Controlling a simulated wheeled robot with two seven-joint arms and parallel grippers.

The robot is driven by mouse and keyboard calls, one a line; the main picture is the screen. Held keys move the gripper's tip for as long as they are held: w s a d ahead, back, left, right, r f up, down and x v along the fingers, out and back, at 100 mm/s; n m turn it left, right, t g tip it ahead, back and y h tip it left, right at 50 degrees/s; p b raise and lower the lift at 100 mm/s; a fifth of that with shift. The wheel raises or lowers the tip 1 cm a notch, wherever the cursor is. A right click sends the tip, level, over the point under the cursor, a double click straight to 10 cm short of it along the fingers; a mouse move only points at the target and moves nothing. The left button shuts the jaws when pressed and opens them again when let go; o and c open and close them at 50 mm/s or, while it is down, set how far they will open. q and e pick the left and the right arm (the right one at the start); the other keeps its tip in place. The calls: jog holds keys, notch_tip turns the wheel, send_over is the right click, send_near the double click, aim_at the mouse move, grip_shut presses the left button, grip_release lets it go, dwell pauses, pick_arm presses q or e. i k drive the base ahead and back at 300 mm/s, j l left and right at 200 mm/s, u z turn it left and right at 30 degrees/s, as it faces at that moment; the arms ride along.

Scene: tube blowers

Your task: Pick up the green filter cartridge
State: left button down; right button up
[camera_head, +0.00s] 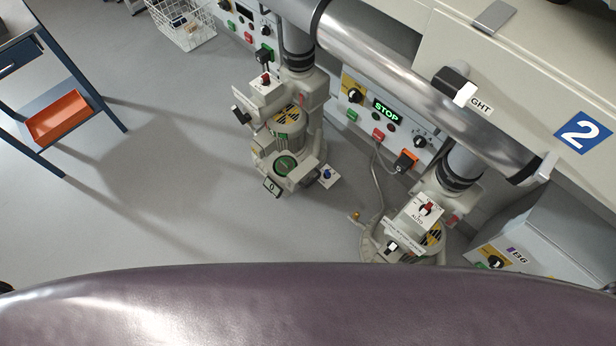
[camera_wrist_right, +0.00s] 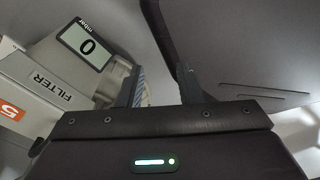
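A round green disc (camera_head: 286,165), which may be the top of the green filter cartridge, sits in the low front housing of the left blower unit (camera_head: 290,130) in the head view. In the right wrist view, a pale housing labelled FILTER (camera_wrist_right: 50,85) and a display reading 0 mbar (camera_wrist_right: 85,46) lie at the left. My right gripper (camera_wrist_right: 160,80) has its two fingers apart. A pale ribbed surface (camera_wrist_right: 145,90) shows beside its left finger; I cannot tell what it belongs to. No green cartridge shows clearly there. Neither gripper is in the head view.
A second blower unit (camera_head: 420,225) stands at the right, below a large metal pipe (camera_head: 400,75). A control panel reading STOP (camera_head: 386,110) is between them. A blue cart (camera_head: 75,70) with an orange tray (camera_head: 58,118) stands left. The floor between cart and units is clear.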

aim_at(284, 166)
jog(key=i+j, duration=0.3)
jog(key=j, duration=0.15)
jog(key=j+z, duration=0.2)
jog(key=z, duration=0.2)
jog(key=i+j+z, duration=0.1)
jog(key=z, duration=0.25)
jog(key=j+z, duration=0.4)
jog(key=l, duration=0.1)
